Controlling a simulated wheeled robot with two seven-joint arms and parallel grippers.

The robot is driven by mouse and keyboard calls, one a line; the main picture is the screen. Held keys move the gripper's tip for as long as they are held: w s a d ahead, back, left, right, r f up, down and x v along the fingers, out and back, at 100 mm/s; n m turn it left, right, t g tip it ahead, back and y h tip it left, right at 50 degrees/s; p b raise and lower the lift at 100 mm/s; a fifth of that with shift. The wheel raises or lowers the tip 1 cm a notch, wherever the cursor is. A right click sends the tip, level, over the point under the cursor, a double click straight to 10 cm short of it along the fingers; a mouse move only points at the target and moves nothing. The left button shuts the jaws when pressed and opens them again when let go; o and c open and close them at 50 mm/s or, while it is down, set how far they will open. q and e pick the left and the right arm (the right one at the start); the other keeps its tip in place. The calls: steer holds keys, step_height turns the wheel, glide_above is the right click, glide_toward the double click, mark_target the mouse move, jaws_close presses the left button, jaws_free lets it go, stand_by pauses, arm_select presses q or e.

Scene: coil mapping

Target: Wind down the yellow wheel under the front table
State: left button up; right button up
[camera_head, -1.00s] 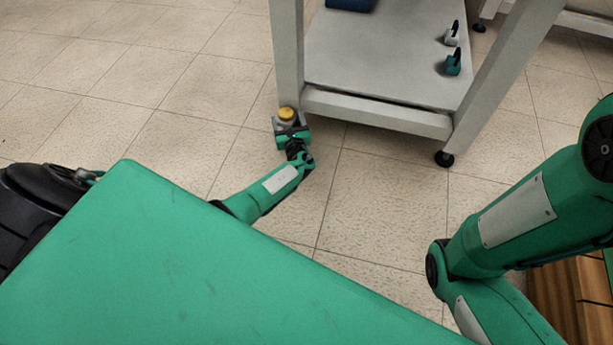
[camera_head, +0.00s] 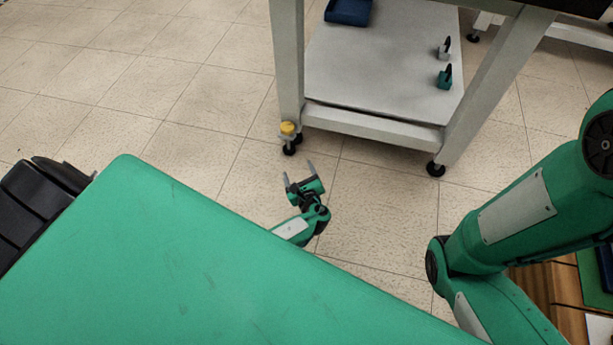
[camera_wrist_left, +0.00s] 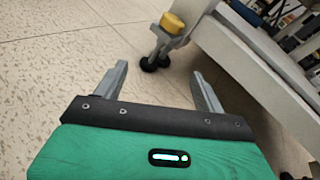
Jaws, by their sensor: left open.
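The yellow wheel (camera_head: 287,128) is a small round knob at the foot of the table's front left leg, just above a black caster (camera_head: 290,147). In the left wrist view the yellow wheel (camera_wrist_left: 172,23) shows at the top, beyond the fingertips, with the black caster (camera_wrist_left: 155,62) below it. The table (camera_head: 370,122) is pale grey with a lower shelf. My left gripper (camera_head: 298,169) is open and empty, low over the floor, short of the wheel and apart from it. Its two fingers (camera_wrist_left: 160,85) point toward the caster. My right gripper is out of view.
The lower shelf (camera_head: 375,65) carries a blue bin (camera_head: 348,11) and two small clamp-like items (camera_head: 445,77). Another caster (camera_head: 435,169) stands under the right leg. The tiled floor (camera_head: 170,100) left of the table is clear. Wooden boxes (camera_head: 545,295) stand at lower right.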

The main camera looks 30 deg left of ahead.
arm_select(q)
steer(key=s+d+r+n+g+h+p, duration=0.1)
steer(key=s+d+r+n+h+p, duration=0.4)
steer(key=s+d+n+p, duration=0.1)
steer(key=shift+s+d+r+n+g, duration=0.3)
steer(key=shift+s+d+r+n, duration=0.15)
steer(key=shift+s, duration=0.4)
